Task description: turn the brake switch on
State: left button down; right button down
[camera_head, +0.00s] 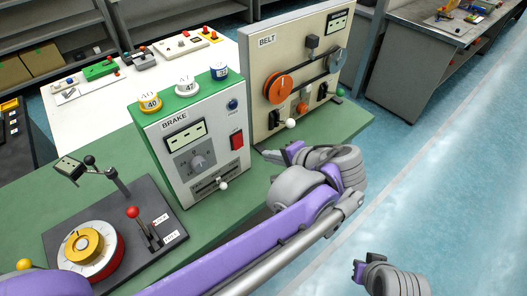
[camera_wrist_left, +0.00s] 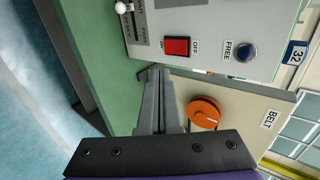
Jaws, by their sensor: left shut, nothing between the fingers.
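The brake box (camera_head: 180,140) is a grey box with a green top, labelled BRAKE. Its red rocker switch (camera_head: 237,140) sits on the front at the right edge. In the left wrist view the red switch (camera_wrist_left: 176,47) lies between the labels ON and OFF; which side is pressed I cannot tell. My left gripper (camera_head: 268,153) is to the right of the switch, in front of the belt panel. In the left wrist view its fingers (camera_wrist_left: 158,72) are together and empty, with their tips just below the switch and apart from it. My right gripper (camera_head: 358,270) shows only partly at the bottom right.
A white-knobbed lever (camera_head: 223,186) sticks out low on the brake box. A dark base with a red-knobbed lever (camera_head: 132,212) and dial stands at the front left. The green table (camera_head: 225,225) is bare in front.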

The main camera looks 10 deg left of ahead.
aim_at(239, 141)
pick_arm(q)
jog(key=x, duration=0.7)
jog(key=r+x, duration=0.1)
jog(key=x, duration=0.2)
jog(key=shift+w+a+f, duration=0.15)
jog(key=shift+w+a, duration=0.3)
jog(key=shift+a, duration=0.2)
jog(key=shift+w+a+f+p, duration=0.15)
jog(key=shift+w+a+p, duration=0.15)
jog(key=shift+w+a, duration=0.1)
jog(key=shift+a+f, duration=0.15)
jog(key=shift+w+r+p, duration=0.15)
jog(key=shift+r+p, duration=0.25)
jog(key=shift+r, duration=0.5)
